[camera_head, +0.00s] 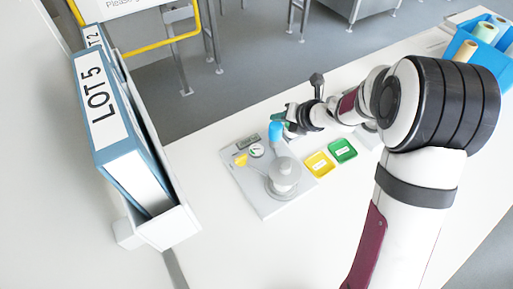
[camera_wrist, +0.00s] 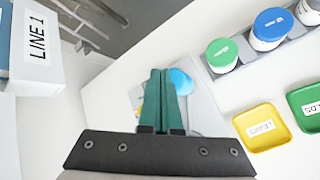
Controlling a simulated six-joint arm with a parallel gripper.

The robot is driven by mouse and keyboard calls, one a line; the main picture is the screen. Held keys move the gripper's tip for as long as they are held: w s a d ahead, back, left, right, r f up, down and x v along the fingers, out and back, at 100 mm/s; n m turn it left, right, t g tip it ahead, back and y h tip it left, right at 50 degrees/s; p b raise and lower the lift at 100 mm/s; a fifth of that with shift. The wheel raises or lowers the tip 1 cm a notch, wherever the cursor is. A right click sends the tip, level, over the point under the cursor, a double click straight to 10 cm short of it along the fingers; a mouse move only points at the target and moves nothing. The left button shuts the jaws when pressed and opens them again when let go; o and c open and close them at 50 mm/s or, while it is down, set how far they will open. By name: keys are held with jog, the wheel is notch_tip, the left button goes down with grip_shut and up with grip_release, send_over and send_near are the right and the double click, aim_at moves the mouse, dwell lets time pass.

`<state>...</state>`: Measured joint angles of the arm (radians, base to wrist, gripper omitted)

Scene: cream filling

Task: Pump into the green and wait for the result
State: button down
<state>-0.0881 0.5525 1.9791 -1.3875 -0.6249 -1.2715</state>
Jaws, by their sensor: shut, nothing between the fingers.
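The tester, a grey base plate (camera_head: 262,205) on the white table, carries a small round gauge (camera_head: 256,150) with a green part on its dial. A blue knob (camera_head: 275,131) stands beside the gauge, and a grey round chamber (camera_head: 284,175) sits in front. A yellow part (camera_head: 241,159) is left of the gauge. My gripper (camera_head: 278,115) is just above and behind the blue knob. In the wrist view its green fingers (camera_wrist: 160,75) are shut and empty, with the blue knob (camera_wrist: 181,82) partly hidden behind them. I cannot tell whether they touch it. The needle is too small to read.
A yellow tray (camera_head: 319,164) and a green tray (camera_head: 343,150) lie right of the tester. The wrist view shows jars with a green lid (camera_wrist: 222,52) and a blue lid (camera_wrist: 272,24). Binders (camera_head: 104,100) stand at the left. A blue bin (camera_head: 480,45) is far right.

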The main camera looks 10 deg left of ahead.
aim_at(274, 125)
jog(key=shift+f, duration=0.15)
jog(key=shift+f, duration=0.35)
jog(key=shift+f, duration=1.1)
dwell(1.1)
jog(key=shift+r, duration=1.6)
jog(key=shift+r, duration=3)
